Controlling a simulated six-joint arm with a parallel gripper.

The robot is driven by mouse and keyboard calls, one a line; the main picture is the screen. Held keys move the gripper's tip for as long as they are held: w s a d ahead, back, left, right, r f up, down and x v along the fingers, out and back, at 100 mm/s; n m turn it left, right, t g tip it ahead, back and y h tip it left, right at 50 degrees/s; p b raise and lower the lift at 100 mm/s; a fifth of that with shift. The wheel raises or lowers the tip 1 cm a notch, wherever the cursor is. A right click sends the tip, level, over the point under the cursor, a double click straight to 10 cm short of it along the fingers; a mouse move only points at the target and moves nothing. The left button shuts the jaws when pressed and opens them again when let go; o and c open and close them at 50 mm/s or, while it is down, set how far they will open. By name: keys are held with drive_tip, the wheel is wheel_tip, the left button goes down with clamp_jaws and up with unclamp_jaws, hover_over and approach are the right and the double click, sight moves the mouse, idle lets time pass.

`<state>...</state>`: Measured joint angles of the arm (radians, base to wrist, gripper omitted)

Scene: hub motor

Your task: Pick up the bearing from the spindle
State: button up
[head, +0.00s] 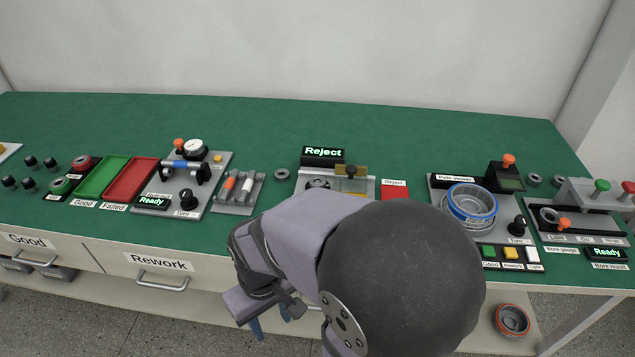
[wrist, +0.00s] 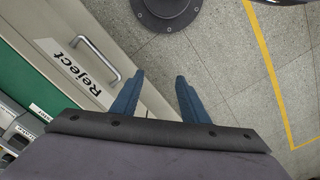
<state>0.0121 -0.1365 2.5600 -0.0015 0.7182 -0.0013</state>
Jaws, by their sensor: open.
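A dark ring-shaped part (head: 318,183), which looks like a bearing, sits on the grey station under the lit "Reject" display. My arm partly covers that station, and I cannot tell whether a spindle passes through the ring. My gripper (head: 270,321) hangs low in front of the bench's front edge, well away from the ring. In the wrist view my gripper (wrist: 160,78) has its two blue fingers apart with nothing between them. The wrist view shows neither ring nor spindle.
A "Reject" drawer handle (wrist: 95,60) is close to the fingers in the wrist view. Loose rings (head: 282,174) lie on the green bench. The pole viewer holds a blue-rimmed stator (head: 471,203). The bore gauge (head: 585,215) stands at right, the green tray (head: 103,177) at left.

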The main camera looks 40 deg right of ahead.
drive_tip(key=s+d+r+m+g+y+p, duration=0.2)
drive_tip(key=d+r+m+p, duration=0.45)
drive_tip(key=d+p, duration=0.6)
drive_tip(key=w+d+r+m+t+p, duration=0.1)
drive_tip(key=w+d+m, duration=0.3)
drive_tip(key=w+m, duration=0.1)
drive_tip(key=w+d+r+m+t+h+p, duration=0.1)
drive_tip(key=w+d+m+t, duration=0.1)
drive_tip(key=w+d+m, duration=0.3)
drive_tip(key=w+d+r+m+t+p, duration=0.1)
drive_tip(key=w+d+m+t+p, duration=0.1)
drive_tip(key=w+d+m, duration=0.2)
drive_tip(key=shift+w+d+r+m+h, duration=0.15)
drive_tip(key=shift+w+m, duration=0.35)
drive_tip(key=shift+w, duration=0.5)
drive_tip(key=shift+w+d+r+m+h, duration=0.15)
drive_tip(key=shift+w+m, duration=0.3)
drive_tip(key=shift+w, duration=0.55)
drive_tip(key=w+d+r+m, duration=0.1)
drive_tip(key=m, duration=0.4)
drive_tip(key=w+d+m+t, duration=0.1)
drive_tip(key=m, duration=0.4)
drive_tip(key=w+d+r+m+h, duration=0.1)
drive_tip(key=w+m, duration=0.1)
drive_tip(key=m, duration=0.3)
drive_tip(key=shift+w+r+t, duration=0.1)
drive_tip(key=shift+r+t, duration=0.2)
drive_tip(key=shift+r, duration=0.05)
